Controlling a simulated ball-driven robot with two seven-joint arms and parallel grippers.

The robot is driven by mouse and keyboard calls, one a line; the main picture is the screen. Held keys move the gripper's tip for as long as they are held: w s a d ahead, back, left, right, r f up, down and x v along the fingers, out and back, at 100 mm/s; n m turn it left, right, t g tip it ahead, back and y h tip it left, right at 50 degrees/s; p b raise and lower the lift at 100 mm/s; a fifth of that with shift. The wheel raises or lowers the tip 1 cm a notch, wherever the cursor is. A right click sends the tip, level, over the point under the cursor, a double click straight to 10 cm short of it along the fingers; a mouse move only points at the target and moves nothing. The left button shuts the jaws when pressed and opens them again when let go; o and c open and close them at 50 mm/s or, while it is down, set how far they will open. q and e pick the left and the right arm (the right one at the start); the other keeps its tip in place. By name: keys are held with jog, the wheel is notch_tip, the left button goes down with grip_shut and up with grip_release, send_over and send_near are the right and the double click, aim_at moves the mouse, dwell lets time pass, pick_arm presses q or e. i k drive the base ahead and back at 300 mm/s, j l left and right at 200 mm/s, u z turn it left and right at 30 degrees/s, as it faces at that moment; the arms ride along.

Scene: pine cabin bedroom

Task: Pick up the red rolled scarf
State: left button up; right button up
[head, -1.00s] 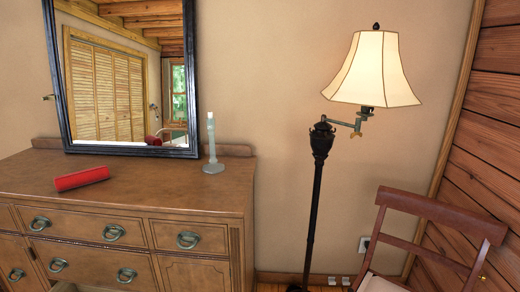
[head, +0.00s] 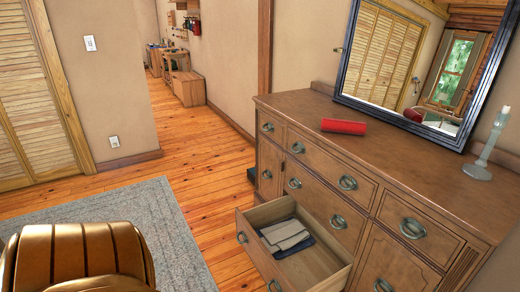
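The red rolled scarf (head: 343,127) lies on the top of the wooden dresser (head: 395,139), near its front edge and left of the middle. It is a small red cylinder lying on its side, fully visible and clear of other things. Neither of my grippers shows in the head view.
A dresser drawer (head: 318,272) stands open with folded cloths (head: 286,236) inside, jutting into the room. A mirror (head: 413,60) and a candlestick (head: 489,146) stand on the dresser. A brown leather seat (head: 78,257) is at the lower left on a grey rug (head: 160,215). Wooden floor is clear towards the doorway.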

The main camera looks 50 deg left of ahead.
aim_at(327, 125)
jog(key=u, duration=1.7)
jog(key=i+l+z, duration=0.15)
jog(key=z, duration=0.3)
jog(key=i+z, duration=0.2)
jog(key=z, duration=0.2)
